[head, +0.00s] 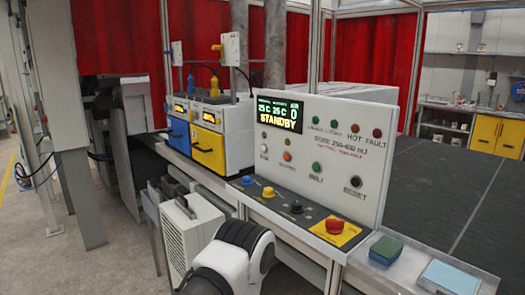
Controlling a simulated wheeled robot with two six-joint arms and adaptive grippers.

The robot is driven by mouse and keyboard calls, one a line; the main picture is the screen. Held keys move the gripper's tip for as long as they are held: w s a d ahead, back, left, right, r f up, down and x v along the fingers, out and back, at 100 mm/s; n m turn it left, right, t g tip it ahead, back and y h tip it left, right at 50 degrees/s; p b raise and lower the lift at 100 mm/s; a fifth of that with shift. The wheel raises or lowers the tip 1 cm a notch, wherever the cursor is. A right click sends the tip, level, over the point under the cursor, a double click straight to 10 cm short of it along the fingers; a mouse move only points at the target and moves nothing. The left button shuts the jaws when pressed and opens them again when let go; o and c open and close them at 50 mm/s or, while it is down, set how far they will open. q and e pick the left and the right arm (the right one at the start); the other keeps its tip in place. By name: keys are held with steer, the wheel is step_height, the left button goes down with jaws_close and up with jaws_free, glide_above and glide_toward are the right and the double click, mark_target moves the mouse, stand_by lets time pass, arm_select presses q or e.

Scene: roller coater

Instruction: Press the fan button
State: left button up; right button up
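The white control panel (330,165) stands upright at the centre of the head view. Its lit display (278,114) reads STANDBY. Below the display is a row of buttons: a white one (264,148) at the left, an orange one (287,156), a green one (317,168) labelled BELT, and a black one (356,181) labelled RESET. The labels under the white and orange buttons are too small to read surely, so I cannot tell which is the fan button. A white and black link of my arm shows at the bottom, in front of the console. Neither gripper is in view.
A sloped console below the panel carries a red emergency knob (335,226) on yellow and several smaller controls. A green-topped blue block (386,249) and a light blue pad (447,277) lie at the right. Blue and yellow units (208,146) stand left of the panel.

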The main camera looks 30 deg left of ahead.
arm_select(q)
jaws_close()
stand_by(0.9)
